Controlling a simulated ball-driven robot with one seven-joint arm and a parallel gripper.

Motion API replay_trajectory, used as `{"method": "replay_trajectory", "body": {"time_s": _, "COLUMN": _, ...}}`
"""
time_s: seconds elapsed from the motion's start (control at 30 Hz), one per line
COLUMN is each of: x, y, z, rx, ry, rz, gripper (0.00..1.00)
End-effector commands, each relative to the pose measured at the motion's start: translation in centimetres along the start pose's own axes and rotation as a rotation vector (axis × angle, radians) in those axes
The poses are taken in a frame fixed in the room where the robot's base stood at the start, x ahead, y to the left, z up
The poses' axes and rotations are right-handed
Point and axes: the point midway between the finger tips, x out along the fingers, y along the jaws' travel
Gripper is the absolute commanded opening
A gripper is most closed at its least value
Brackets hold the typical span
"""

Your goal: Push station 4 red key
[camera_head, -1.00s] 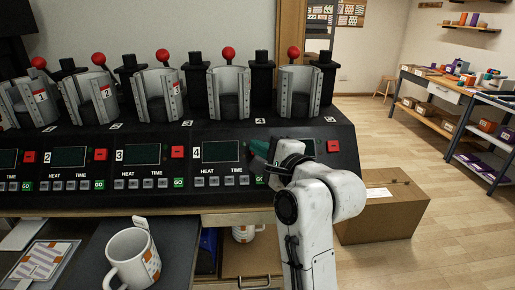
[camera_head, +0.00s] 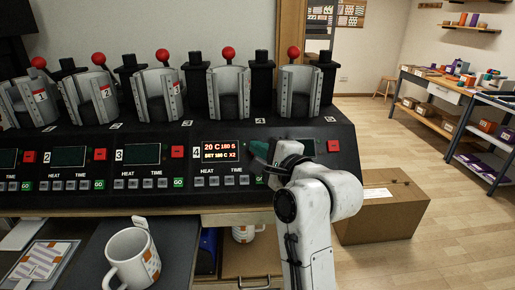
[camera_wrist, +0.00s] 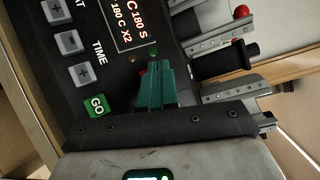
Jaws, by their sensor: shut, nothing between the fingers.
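The station 4 panel is on the black press console, with its small screen (camera_head: 220,151) lit and showing red and yellow text. It also shows in the wrist view (camera_wrist: 131,22). My gripper (camera_head: 258,150) is shut, its teal fingers touching or nearly touching the panel just right of that screen. In the wrist view the fingertips (camera_wrist: 153,68) cover most of the red key; only a sliver of red (camera_wrist: 143,72) shows beside them. In the head view the red key is hidden behind my gripper. I cannot tell how far it is pressed.
The green GO key (camera_wrist: 97,105) and grey plus keys (camera_wrist: 66,43) lie close to my fingers. Silver mug presses with red knobs (camera_head: 228,53) stand above the panel. A white mug (camera_head: 132,258) stands at lower left, and a cardboard box (camera_head: 385,210) sits on the floor at right.

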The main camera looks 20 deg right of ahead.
Motion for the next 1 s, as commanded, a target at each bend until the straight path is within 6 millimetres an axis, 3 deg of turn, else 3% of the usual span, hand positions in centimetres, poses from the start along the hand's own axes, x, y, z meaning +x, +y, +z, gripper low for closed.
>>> {"method": "replay_trajectory", "body": {"time_s": 1.0, "x": -2.1, "y": -1.8, "z": 1.6, "rx": 0.000, "ry": 0.000, "rz": -0.001, "gripper": 0.00}}
